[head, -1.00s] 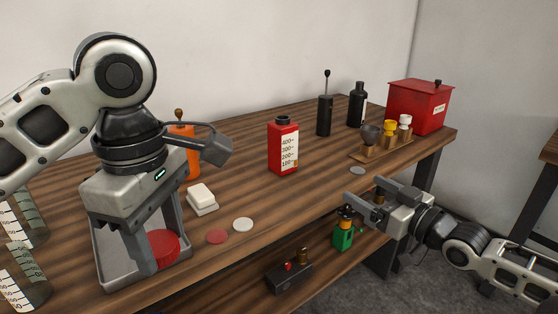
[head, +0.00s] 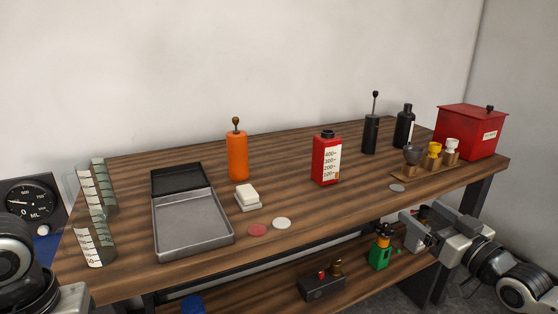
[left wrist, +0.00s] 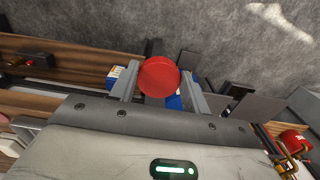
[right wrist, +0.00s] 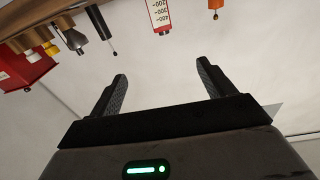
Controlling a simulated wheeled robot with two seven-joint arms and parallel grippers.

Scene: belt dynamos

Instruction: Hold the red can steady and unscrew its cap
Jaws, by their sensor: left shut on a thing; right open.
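A red can (head: 327,160) with a white scale label and a dark top stands upright on the wooden table. In the head view only my left wrist (head: 72,298) shows, at the lower left corner; the fingers are out of frame. My right gripper (head: 412,224) is open and empty in front of the table's right part, apart from the can.
An open, empty metal tin (head: 192,246) lies left on the table, near clear graduated vessels (head: 95,243). A green bottle (head: 380,254) stands on the lower shelf.

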